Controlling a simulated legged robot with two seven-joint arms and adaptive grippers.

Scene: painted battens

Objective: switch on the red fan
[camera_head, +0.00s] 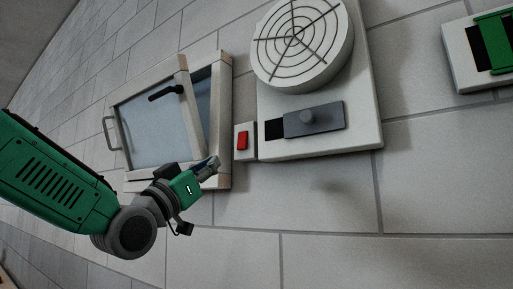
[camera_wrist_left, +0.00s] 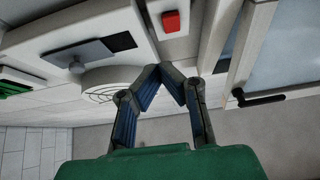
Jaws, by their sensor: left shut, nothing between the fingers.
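A round fan (camera_head: 303,42) with a pale housing and dark grille sits on a white panel (camera_head: 362,118) on the tiled wall; no red shows on it. It also shows partly behind my fingers in the left wrist view (camera_wrist_left: 103,92). A red rocker switch (camera_head: 242,140) sits on a small white plate left of the panel. The switch shows at the top of the left wrist view (camera_wrist_left: 171,21). My left gripper (camera_head: 214,163) is shut and empty, just below and left of the switch, apart from it in the picture. My right gripper is out of view.
A framed glass window (camera_head: 150,130) with a black handle (camera_head: 166,92) stands left of the switch. A grey slider plate with a knob (camera_head: 308,117) is below the fan. A green slider (camera_head: 494,40) is at upper right. The wall below is bare.

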